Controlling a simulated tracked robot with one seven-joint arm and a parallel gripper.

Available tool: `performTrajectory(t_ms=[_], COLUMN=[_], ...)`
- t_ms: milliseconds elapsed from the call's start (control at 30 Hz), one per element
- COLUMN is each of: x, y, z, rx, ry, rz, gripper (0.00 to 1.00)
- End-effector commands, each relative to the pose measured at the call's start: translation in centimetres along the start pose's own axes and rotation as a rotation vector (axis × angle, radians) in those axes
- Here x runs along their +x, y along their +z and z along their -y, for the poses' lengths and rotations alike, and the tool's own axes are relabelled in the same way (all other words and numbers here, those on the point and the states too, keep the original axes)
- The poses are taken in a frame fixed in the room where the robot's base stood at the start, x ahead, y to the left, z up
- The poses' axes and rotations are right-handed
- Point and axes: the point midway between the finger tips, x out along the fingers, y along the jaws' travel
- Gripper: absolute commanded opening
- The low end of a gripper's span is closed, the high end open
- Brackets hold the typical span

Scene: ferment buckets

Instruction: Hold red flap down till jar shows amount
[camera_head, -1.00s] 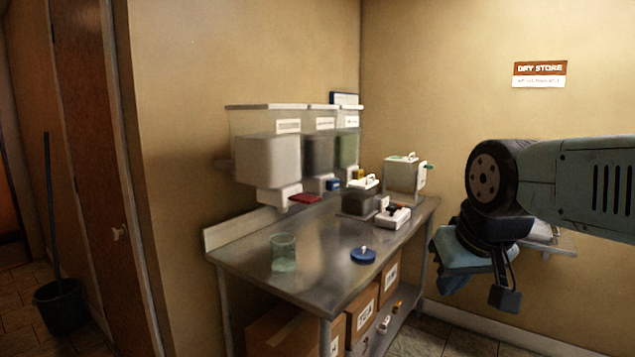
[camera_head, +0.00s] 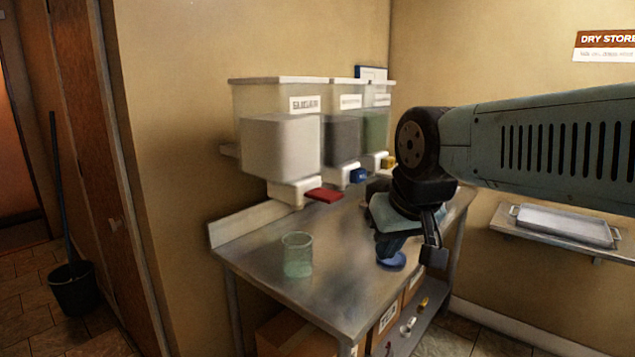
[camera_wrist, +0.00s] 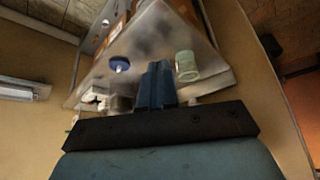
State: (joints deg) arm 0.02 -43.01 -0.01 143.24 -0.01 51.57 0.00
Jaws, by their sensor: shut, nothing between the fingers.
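The red flap (camera_head: 324,195) juts from the white spout under the left wall dispenser (camera_head: 279,147), which holds pale contents. The clear greenish jar (camera_head: 297,255) stands upright on the steel table below and in front of it, apart from the flap. The jar also shows in the wrist view (camera_wrist: 187,66). I see no clear contents in it. My gripper (camera_head: 434,258) is over the right part of the table, to the right of flap and jar, touching neither. In the wrist view its blue fingers (camera_wrist: 157,68) are together with nothing between them.
A blue lid (camera_head: 391,261) lies on the table (camera_head: 345,290) beside my gripper. Neighbouring dispensers have a blue flap (camera_head: 359,176) and a yellow flap (camera_head: 388,162). Boxes (camera_head: 383,328) sit below. A tray (camera_head: 567,225) rests on a shelf at right. The table around the jar is clear.

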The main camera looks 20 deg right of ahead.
Motion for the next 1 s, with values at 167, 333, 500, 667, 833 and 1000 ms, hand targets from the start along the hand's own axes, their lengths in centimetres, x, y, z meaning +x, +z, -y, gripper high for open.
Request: performTrajectory(t_ms=[167, 333, 500, 667, 833, 1000], x=[-0.1, -0.8, -2.0, -2.8, -3.0, -2.5], y=[-0.1, -2.3, -7.1, -12.2, -17.5, -22.5], z=[0.0, 1.0, 0.8, 0.5, 0.3, 0.3], rx=[-0.007, -0.125, -0.423, -0.747, -1.089, -1.428], ry=[-0.001, -0.011, -0.046, -0.100, -0.175, -0.269], rz=[0.002, 0.030, 0.094, 0.153, 0.206, 0.247], gripper=[0.00, 0.00, 0.00, 0.00, 0.00, 0.00])
